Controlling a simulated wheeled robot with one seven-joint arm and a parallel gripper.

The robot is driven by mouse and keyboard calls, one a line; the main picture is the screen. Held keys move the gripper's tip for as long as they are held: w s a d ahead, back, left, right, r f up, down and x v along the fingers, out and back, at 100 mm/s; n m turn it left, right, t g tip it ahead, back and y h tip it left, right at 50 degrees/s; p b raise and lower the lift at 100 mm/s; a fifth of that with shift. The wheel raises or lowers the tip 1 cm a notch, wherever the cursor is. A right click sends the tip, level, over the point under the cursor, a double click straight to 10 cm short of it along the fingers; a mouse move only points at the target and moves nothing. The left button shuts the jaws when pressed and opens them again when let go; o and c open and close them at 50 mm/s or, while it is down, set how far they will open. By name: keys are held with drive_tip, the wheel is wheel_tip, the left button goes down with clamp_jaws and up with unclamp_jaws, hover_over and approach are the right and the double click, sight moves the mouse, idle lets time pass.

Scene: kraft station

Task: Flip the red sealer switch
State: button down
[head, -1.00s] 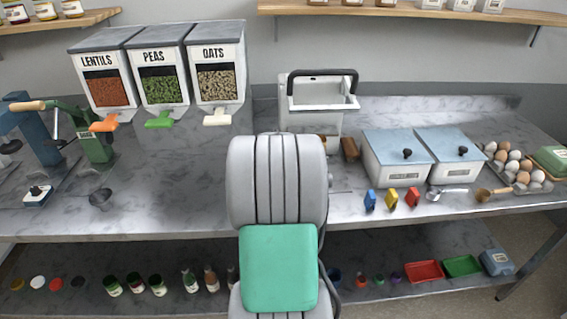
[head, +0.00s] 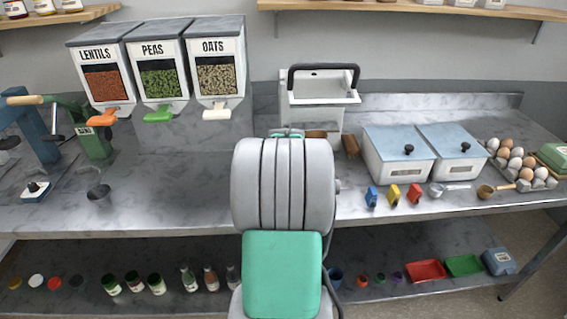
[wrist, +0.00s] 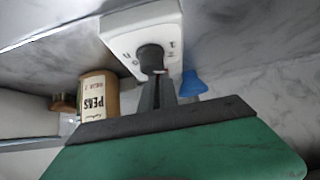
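In the wrist view, a white unit (wrist: 125,28) with a round black knob (wrist: 150,58) and dark printed marks fills the top middle. A tiny reddish spot shows beside the knob's lower edge; I cannot tell whether it is the red switch. My gripper (wrist: 160,84) points at the knob; its narrow dark fingers look shut together, with nothing seen between them. The fingertips overlap the knob's lower edge in the picture, and I cannot tell whether they touch. In the head view, a white machine with a black handle (head: 323,68) stands behind my arm, which hides my fingers and the machine's lower front.
In the head view, white lidded bins (head: 400,160) and coloured clips (head: 393,194) stand right of my arm. The counter left of my arm (head: 175,190) is mostly clear.

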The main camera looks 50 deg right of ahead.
drive_tip(key=shift+r, duration=0.15)
wheel_tip(320, 180, up, 4)
drive_tip(key=shift+r+p, duration=0.15)
drive_tip(key=shift+p, duration=1)
drive_tip(key=b+v, duration=0.2)
drive_tip(key=v, duration=0.7)
drive_tip(key=shift+s+a, duration=0.2)
drive_tip(key=shift+a, duration=0.1)
drive_tip(key=shift+r, duration=0.1)
drive_tip(key=w+a+f+b, duration=0.1)
drive_tip(key=w+a+b, duration=0.1)
drive_tip(key=w+b, duration=0.25)
drive_tip(key=shift+n+g+h, duration=0.3)
drive_tip(key=shift+g+h, duration=0.2)
drive_tip(key=shift+g, duration=0.1)
drive_tip(key=s, duration=0.1)
drive_tip(key=s+d+r, duration=0.1)
drive_tip(key=s+p, duration=0.1)
drive_tip(key=s, duration=0.1)
drive_tip(key=shift+d+r, duration=0.25)
drive_tip(key=shift+d, duration=0.15)
